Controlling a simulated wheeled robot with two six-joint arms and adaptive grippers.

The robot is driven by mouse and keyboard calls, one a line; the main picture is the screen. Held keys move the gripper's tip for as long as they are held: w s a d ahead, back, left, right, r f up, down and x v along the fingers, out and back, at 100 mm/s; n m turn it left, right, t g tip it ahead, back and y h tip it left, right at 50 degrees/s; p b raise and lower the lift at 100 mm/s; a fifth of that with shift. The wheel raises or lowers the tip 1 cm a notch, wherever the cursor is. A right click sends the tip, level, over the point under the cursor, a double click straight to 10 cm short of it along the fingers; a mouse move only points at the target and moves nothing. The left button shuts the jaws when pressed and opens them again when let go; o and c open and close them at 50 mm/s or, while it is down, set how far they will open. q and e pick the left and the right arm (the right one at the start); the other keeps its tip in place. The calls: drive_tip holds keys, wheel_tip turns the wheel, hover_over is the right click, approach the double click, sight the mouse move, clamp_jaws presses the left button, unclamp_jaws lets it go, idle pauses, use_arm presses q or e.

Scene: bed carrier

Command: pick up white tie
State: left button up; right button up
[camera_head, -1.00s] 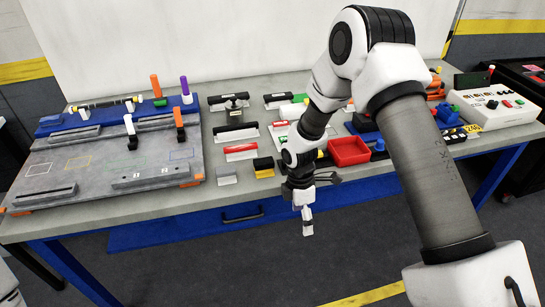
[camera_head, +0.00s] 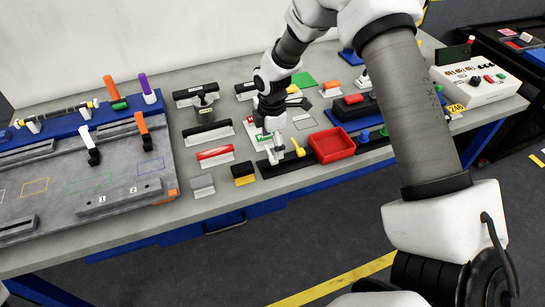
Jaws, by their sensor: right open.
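A white upright piece with a black lower part (camera_head: 89,143) stands on the grey board (camera_head: 60,205) at the left; it looks like the white tie, but I cannot be sure. A similar orange-topped piece (camera_head: 142,130) stands to its right. My right gripper (camera_head: 282,138) is open over the middle of the table, well to the right of both pieces. It hangs above the small parts left of the red tray, and I see nothing between its fingers. The fingers are small and partly blend with the parts behind them. My left gripper is out of view.
A red tray (camera_head: 332,145) and a yellow-handled tool (camera_head: 298,147) are close to my right gripper. Black and red handled blocks (camera_head: 215,155) lie between it and the board. A white control box (camera_head: 482,80) stands at the right.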

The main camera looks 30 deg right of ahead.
sight(271, 154)
drive_tip(key=f, duration=0.2)
drive_tip(key=w+f+p, duration=0.1)
drive_tip(key=f, duration=0.2)
drive_tip(key=shift+d, duration=0.1)
drive_tip(key=shift+s+r, duration=0.1)
drive_tip(key=shift+r, duration=0.05)
drive_tip(key=shift+s+r, duration=0.15)
drive_tip(key=shift+s, duration=0.05)
drive_tip(key=c, duration=0.4)
drive_tip(key=shift+w, duration=0.1)
